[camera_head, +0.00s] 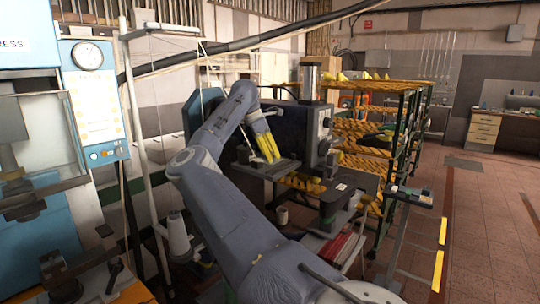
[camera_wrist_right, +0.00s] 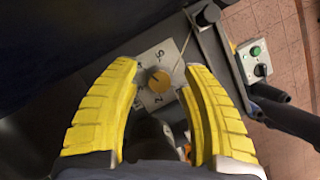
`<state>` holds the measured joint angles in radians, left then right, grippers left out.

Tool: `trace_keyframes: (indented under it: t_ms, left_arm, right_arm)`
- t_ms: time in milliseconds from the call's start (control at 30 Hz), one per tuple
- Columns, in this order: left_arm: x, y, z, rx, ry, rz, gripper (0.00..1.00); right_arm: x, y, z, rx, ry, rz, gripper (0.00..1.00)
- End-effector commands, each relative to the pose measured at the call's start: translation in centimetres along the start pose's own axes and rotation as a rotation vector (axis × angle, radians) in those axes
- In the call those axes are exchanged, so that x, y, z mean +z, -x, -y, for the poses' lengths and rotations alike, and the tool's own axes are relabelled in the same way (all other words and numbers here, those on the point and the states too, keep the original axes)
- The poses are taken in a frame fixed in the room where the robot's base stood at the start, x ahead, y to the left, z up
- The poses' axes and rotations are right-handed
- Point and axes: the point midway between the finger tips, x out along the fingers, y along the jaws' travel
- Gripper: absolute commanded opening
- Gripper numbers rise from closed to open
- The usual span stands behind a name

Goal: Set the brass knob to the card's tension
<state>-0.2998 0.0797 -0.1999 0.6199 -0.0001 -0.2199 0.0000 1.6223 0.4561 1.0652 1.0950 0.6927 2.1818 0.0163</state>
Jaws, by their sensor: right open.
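In the right wrist view a round brass knob (camera_wrist_right: 158,81) sits on a pale dial plate (camera_wrist_right: 150,96) with dark numerals; a 2 and a 5 are readable. I cannot tell exactly which mark the knob points at. My right gripper (camera_wrist_right: 159,66) is open, its yellow ribbed fingers to either side of the knob with clear gaps. In the head view the right gripper (camera_head: 267,148) is at the dark machine (camera_head: 290,132), and I cannot make out the brass knob there. No card with a readable tension shows. My left gripper is out of view.
A control box with a green button (camera_wrist_right: 255,51) is at the upper right in the wrist view. Racks of yellow lasts (camera_head: 370,130) stand behind; floor is open at right.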

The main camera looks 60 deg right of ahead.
Motion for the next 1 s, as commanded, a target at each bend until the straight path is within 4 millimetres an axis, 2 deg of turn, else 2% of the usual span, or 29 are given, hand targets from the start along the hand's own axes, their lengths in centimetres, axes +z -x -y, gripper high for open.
trace_keyframes:
  t_ms: [300,333,733,1000]
  left_arm:
    - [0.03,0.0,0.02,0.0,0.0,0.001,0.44]
    - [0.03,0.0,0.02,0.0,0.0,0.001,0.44]
    - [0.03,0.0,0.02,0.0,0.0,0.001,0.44]
    - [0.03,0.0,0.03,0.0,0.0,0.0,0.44]
  right_arm:
    - [0.02,-0.17,0.0,0.0,0.0,0.0,0.45]
    - [0.02,-0.16,0.0,0.0,0.0,0.0,0.47]
    - [0.02,-0.14,0.0,0.0,0.0,0.0,0.01]
    - [0.07,-0.13,0.0,0.001,0.0,0.001,0.0]
